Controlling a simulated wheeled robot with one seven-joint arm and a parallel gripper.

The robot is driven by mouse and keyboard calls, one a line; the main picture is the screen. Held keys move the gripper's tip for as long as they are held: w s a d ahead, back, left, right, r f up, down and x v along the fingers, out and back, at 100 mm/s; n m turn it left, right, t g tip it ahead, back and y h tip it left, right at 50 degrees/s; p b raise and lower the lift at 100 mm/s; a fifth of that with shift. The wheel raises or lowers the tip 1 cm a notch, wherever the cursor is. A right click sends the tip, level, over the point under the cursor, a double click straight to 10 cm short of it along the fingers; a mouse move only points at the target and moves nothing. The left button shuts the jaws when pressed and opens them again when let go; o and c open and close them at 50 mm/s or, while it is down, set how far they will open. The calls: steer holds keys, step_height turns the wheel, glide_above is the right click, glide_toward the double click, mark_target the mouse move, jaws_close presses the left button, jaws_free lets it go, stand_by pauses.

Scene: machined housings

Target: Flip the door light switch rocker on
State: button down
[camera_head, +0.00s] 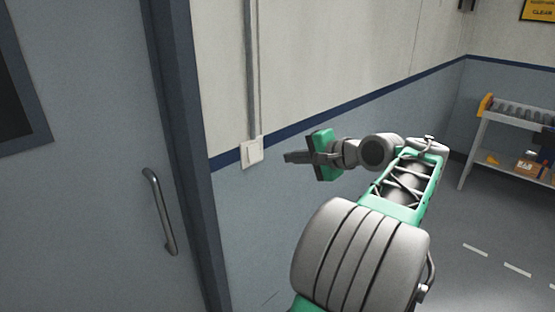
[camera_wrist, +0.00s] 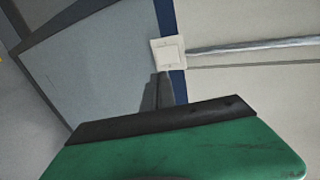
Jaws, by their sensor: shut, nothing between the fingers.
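The light switch (camera_head: 251,153) is a white square plate on the wall just right of the door frame, at the blue stripe. In the wrist view the switch (camera_wrist: 169,53) faces me with its pale square rocker in the middle; I cannot tell which way the rocker is tipped. My gripper (camera_head: 287,157) has a green body and dark fingers, shut and empty, pointing left at the switch. Its fingertips appear a short gap to the right of the plate. In the wrist view the fingertips (camera_wrist: 162,75) appear just below the plate's lower edge; contact is not clear.
A grey conduit (camera_head: 251,70) runs up the wall from the switch. The grey door (camera_head: 95,200) with a metal handle (camera_head: 160,212) stands left, inside a dark blue frame (camera_head: 190,150). A shelf cart (camera_head: 485,120) with bins stands at the far right. The floor between looks clear.

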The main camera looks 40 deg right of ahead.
steer(key=shift+s+r, duration=0.3)
steer(key=shift+s, duration=0.3)
steer(key=w+a+f+n+g+y, duration=0.1)
steer(key=w+a+f+n+g, duration=0.2)
steer(key=a, duration=0.4)
steer(key=w+a+f+n, duration=0.2)
steer(key=w+a+f, duration=0.1)
steer(key=w+a, duration=0.25)
steer(key=s+a+f+n+g, duration=0.1)
steer(key=a+f+n, duration=0.2)
steer(key=a, duration=0.4)
steer(key=s+a+f+n+g, duration=0.1)
steer(key=a+f+n+g, duration=0.15)
steer(key=a, duration=0.45)
steer(key=s+a+f+n+g+h, duration=0.1)
steer(key=s+a+f+n+g, duration=0.2)
steer(key=s+a+f+n, duration=0.4)
steer(key=s+a+f, duration=0.2)
steer(key=s, duration=0.3)
steer(key=shift+s+a, duration=0.25)
